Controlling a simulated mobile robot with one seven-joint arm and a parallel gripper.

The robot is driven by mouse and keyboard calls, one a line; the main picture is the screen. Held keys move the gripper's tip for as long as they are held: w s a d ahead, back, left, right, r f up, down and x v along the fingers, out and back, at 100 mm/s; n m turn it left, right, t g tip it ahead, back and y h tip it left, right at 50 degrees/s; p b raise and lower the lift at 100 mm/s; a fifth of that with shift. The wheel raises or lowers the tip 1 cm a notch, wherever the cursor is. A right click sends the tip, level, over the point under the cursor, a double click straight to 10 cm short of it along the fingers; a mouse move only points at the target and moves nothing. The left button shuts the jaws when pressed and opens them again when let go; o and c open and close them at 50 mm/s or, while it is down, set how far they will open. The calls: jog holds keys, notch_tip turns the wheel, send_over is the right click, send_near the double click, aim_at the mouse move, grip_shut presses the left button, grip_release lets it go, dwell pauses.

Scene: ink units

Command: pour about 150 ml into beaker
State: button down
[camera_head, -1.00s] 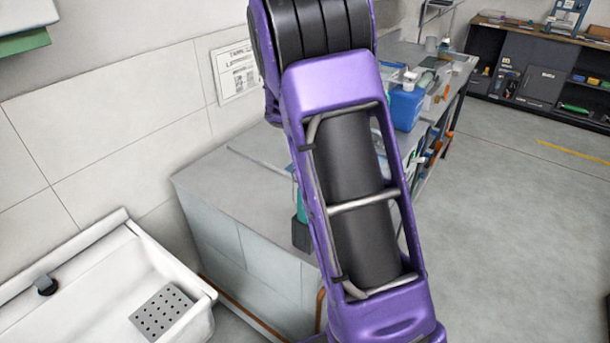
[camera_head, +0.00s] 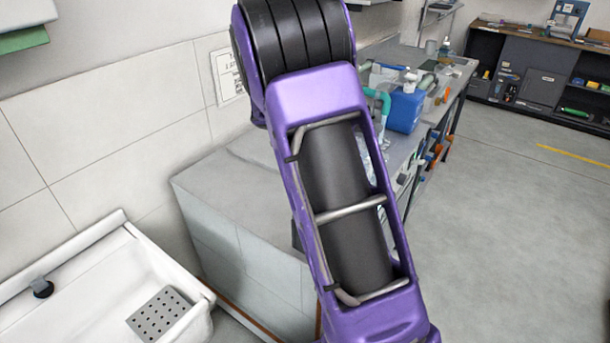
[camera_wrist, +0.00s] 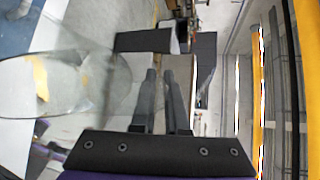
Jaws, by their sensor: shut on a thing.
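In the wrist view my gripper (camera_wrist: 163,75) has its two dark fingers close together, with a narrow gap between them. A clear glass vessel (camera_wrist: 90,85) lies across the left of that view, right beside the fingers; it appears to be what they hold. Yellow patches show on or through the glass. Its contents and level cannot be told. In the head view my purple arm hides the gripper. A clear object (camera_head: 369,155) shows in part through the arm's frame; I cannot tell if it is the vessel or the beaker. No beaker is clearly identifiable.
A grey bench (camera_head: 222,180) runs behind my arm. A white sink (camera_head: 95,275) is at lower left. The floor (camera_head: 500,220) on the right is clear.

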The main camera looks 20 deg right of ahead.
jog(key=shift+w+a+r+h+p, duration=0.45)
jog(key=shift+a+p, duration=0.15)
jog(key=shift+p, duration=0.5)
dwell(0.4)
jog(key=shift+w+a+r+g+h, duration=0.25)
jog(key=shift+w+a+g, duration=0.1)
jog(key=shift+a, duration=0.1)
dwell(0.4)
jog(key=shift+r+n, duration=0.15)
jog(key=shift+n, duration=0.15)
dwell(0.4)
jog(key=shift+w+a+r+h, duration=0.3)
jog(key=shift+a+h, duration=0.15)
jog(key=shift+h, duration=0.05)
dwell(0.4)
